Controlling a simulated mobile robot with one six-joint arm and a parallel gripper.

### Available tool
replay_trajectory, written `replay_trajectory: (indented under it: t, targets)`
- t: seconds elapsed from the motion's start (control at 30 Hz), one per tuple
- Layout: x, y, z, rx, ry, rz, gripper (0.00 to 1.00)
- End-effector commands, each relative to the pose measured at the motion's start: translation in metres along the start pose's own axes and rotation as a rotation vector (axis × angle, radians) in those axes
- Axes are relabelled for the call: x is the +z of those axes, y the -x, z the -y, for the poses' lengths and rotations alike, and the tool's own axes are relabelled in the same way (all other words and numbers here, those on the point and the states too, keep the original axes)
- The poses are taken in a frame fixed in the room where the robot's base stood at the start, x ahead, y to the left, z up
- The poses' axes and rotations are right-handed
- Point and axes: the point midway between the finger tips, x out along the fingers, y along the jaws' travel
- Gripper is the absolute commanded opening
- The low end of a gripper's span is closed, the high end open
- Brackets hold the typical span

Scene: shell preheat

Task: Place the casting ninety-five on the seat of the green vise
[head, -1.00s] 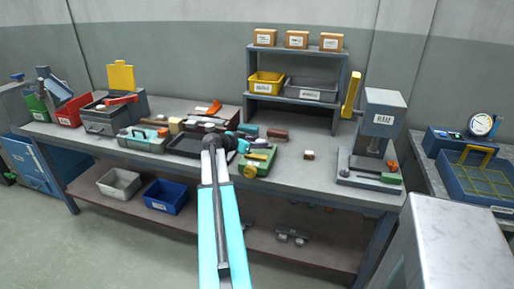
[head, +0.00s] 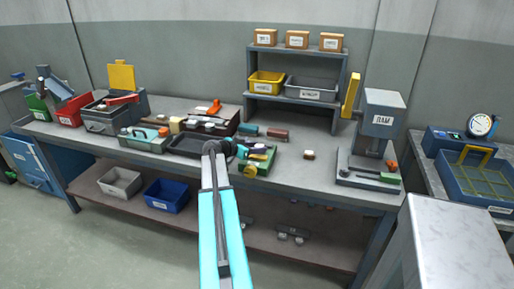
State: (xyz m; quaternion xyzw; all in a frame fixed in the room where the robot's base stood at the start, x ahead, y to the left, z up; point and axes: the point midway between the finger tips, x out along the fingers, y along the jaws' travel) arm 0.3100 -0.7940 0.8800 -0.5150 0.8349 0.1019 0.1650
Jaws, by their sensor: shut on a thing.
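The green vise (head: 250,170) stands on the front middle of the workbench, with a yellow knob at its front. My gripper (head: 243,151) is at the end of my arm, just above and at the left part of the vise. It is shut on a small piece, which I take to be casting ninety-five. The piece is mostly hidden by my wrist, and its label cannot be read. Whether it touches the vise seat cannot be told.
A dark tray (head: 186,152) lies left of the vise. Behind are a rack of castings (head: 208,124) and a shelf (head: 300,100) with bins. Bare bench surrounds the block.

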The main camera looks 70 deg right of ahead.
Motion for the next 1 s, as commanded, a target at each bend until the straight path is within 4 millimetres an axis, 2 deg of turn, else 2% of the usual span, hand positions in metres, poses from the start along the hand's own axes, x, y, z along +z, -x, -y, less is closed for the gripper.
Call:
replay_trajectory:
  t: [0.6,0.63,0.67,1.0]
  targets:
    - [0.0065,-0.0030,-0.0004,0.000,-0.001,-0.001,0.14]
    - [0.0057,-0.0027,-0.0004,0.001,-0.001,0.000,0.42]
    - [0.0055,-0.0026,-0.0004,0.001,-0.001,0.000,0.45]
    - [0.0050,-0.0025,-0.0006,0.001,-0.001,0.000,0.45]
